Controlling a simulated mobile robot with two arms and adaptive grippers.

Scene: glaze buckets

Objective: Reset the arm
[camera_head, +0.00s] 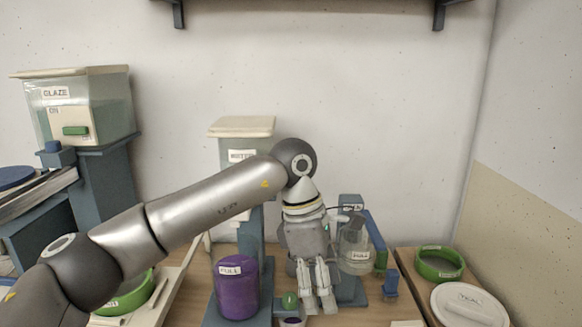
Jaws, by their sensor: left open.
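My left arm comes in from the left and reaches across the middle of the head view. My left gripper (320,305) hangs fingers down over the wooden table, near its front part. Its jaws are open, and I see nothing held between them. It is just right of a purple container (237,290) and left of a clear jar (355,250) with a label. A small green knob (290,300) sits close beside the fingers. My right gripper is out of view.
A glaze tank (100,105) stands on a blue-grey stand at the left. A second labelled tank (240,130) stands behind my arm. At the right are a green ring-shaped container (438,264) and a white lid (468,306) marked TEAL. The air above the right side is free.

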